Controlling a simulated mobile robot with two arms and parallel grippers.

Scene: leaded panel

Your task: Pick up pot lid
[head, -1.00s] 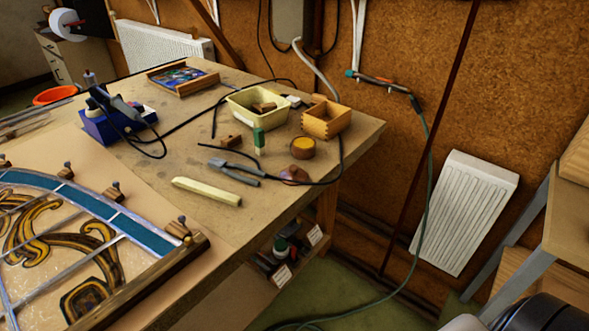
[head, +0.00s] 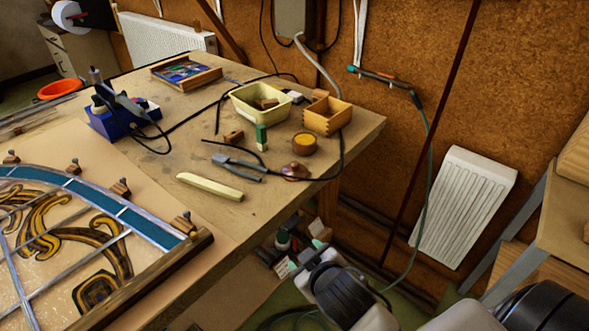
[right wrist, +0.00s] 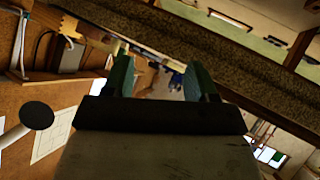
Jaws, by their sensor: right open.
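The pot lid (head: 294,171), a small reddish-brown disc, lies on the workbench near its right edge. It lies in front of the small round pot (head: 303,144), which shows a yellowish top. A black cable and the pliers' end are close beside the lid. My right gripper (head: 304,255) is below the bench top, off its right side, in front of the lower shelf. In the right wrist view its two green fingers (right wrist: 165,78) are apart with nothing between them. I cannot make out the lid in that view. My left gripper is not in view.
The workbench (head: 215,215) has a pale stick (head: 209,187), pliers (head: 238,166), a cream tub (head: 258,103), a wooden box (head: 327,115) and a blue soldering stand (head: 122,120). The leaded panel (head: 70,240) fills the left. The bench edge lies between my right gripper and the lid.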

